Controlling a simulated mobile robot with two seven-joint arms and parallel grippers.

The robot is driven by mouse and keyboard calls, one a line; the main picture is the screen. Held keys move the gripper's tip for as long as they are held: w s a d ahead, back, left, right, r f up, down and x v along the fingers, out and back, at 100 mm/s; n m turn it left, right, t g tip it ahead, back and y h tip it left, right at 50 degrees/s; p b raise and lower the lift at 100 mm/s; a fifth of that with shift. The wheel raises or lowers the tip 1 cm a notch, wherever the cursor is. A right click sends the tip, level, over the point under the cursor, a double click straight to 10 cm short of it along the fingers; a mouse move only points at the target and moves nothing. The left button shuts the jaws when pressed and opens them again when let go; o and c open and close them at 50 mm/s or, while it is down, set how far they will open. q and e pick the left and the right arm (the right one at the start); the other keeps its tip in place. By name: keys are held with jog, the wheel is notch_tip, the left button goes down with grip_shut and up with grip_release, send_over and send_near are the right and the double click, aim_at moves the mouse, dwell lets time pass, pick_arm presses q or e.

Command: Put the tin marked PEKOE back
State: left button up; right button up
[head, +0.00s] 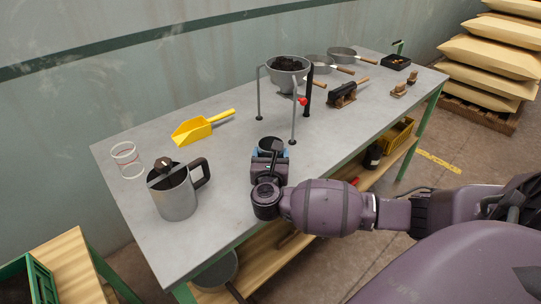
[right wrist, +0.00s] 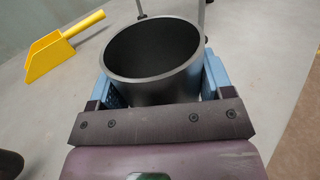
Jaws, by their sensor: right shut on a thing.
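My right gripper (head: 270,154) is shut around a dark grey, open-topped round tin (head: 270,142). The right wrist view shows the tin (right wrist: 152,75) upright between the blue finger pads, with an empty-looking dark inside. No PEKOE marking can be read on it or anywhere else. The tin is over the grey table, just in front of the legs of a funnel stand (head: 294,124). Whether its base touches the table is hidden. My left gripper is not in view.
A steel jug (head: 175,198), a clear glass (head: 127,160) and a yellow scoop (head: 195,131) are on the left. A filled grey funnel (head: 288,66) tops the stand. Pans (head: 345,54), a black-and-wood tool (head: 342,94) and a black tray (head: 396,62) stand far right. The table's middle right is clear.

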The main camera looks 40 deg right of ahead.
jog(key=shift+f, duration=0.2)
jog(key=o, duration=1)
jog(key=shift+r, duration=0.15)
